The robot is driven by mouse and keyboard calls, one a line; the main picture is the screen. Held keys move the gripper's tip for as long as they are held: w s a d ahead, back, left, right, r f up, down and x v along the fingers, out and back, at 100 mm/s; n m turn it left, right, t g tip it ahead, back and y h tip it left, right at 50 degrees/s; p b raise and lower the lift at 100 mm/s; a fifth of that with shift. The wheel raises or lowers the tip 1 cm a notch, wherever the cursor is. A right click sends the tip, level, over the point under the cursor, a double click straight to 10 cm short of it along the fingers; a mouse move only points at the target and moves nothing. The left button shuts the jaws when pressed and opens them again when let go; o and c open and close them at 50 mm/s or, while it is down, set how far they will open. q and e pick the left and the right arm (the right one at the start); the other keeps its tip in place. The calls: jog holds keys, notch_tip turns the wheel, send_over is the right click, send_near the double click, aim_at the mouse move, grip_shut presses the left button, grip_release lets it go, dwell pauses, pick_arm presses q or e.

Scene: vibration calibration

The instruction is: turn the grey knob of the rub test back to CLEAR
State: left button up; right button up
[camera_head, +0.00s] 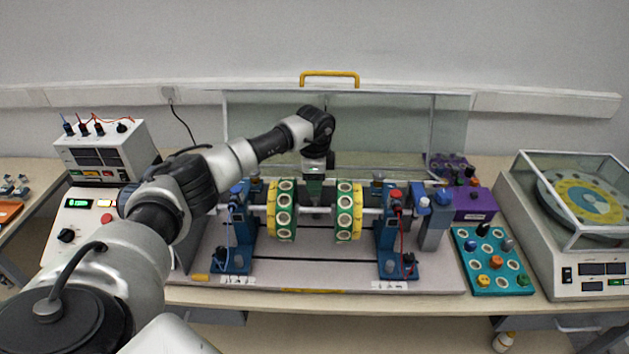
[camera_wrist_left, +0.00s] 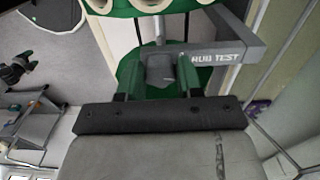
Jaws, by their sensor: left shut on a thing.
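The grey knob (camera_wrist_left: 160,66) of the rub test shows in the left wrist view, between the two green fingers of my left gripper (camera_wrist_left: 159,76). The fingers are shut on it. A grey bracket (camera_wrist_left: 232,52) beside it carries the label RUB TEST. In the head view my left gripper (camera_head: 315,190) points down between the two green and yellow discs, the left disc (camera_head: 282,210) and the right disc (camera_head: 349,210). The knob is hidden by the gripper there. I cannot read a CLEAR mark or the knob's angle. My right gripper is not in view.
Blue bearing stands, left (camera_head: 233,250) and right (camera_head: 397,250), carry the shaft on both sides. A clear guard with a yellow handle (camera_head: 329,74) stands open behind. A teal tray (camera_head: 494,262) of coloured weights and a turntable machine (camera_head: 585,215) stand right.

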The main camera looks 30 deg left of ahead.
pick_arm(q)
jog(key=o, duration=0.9)
jog(key=shift+r, duration=0.1)
jog(key=shift+r+b, duration=1.65)
jog(key=shift+r, duration=3.75)
